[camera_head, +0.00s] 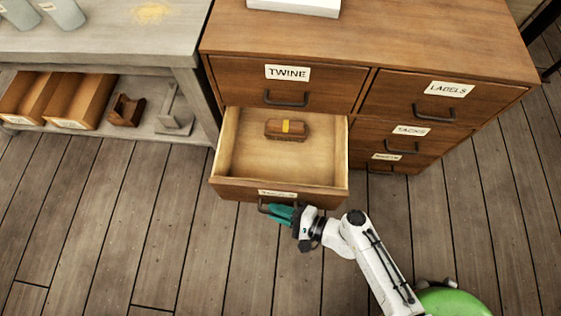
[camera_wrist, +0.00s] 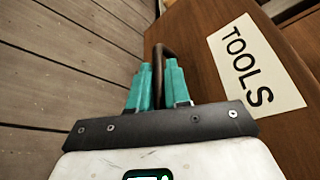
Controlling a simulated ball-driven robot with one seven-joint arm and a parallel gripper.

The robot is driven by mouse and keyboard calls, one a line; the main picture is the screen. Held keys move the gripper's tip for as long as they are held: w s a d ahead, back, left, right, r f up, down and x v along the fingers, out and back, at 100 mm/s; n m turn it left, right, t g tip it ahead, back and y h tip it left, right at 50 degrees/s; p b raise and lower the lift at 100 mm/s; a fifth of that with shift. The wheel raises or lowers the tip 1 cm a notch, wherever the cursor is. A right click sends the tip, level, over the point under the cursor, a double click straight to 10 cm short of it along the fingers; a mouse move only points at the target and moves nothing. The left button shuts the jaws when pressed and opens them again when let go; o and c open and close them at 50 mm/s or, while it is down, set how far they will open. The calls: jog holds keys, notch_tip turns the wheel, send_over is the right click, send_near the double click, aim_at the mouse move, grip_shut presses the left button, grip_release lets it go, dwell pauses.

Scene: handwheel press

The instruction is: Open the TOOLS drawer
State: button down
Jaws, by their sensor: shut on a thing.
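The TOOLS drawer (camera_head: 240,160) is pulled well out of the wooden cabinet, below the TWINE drawer. A brown block with a yellow band (camera_head: 287,129) lies inside it, toward the back. In the wrist view the TOOLS label (camera_wrist: 255,70) shows on the drawer front. The drawer's dark handle (camera_wrist: 163,52) runs between the teal fingers of my gripper (camera_wrist: 160,85), which is shut on it. In the head view my gripper (camera_head: 278,212) is at the drawer's front, partly covering the handle.
The closed TWINE drawer (camera_head: 287,84) is above, and the closed LABELS (camera_head: 420,98) and TACKS (camera_head: 405,143) drawers are to the right. A grey bench (camera_head: 120,40) with trays on its lower shelf stands at left. The plank floor (camera_head: 130,235) in front is clear.

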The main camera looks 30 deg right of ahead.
jog(key=s+a, duration=0.8)
jog(key=s, duration=0.4)
jog(key=shift+a+b, duration=0.25)
jog(key=shift+b, duration=0.1)
jog(key=c, duration=1.4)
grip_release()
jog(key=shift+c, duration=0.2)
jog(key=p+v, duration=0.2)
jog(key=v, duration=0.8)
jog(key=shift+s+d, duration=0.2)
jog(key=shift+s, duration=0.15)
jog(key=shift+r+p, duration=0.15)
jog(key=shift+p, duration=0.2)
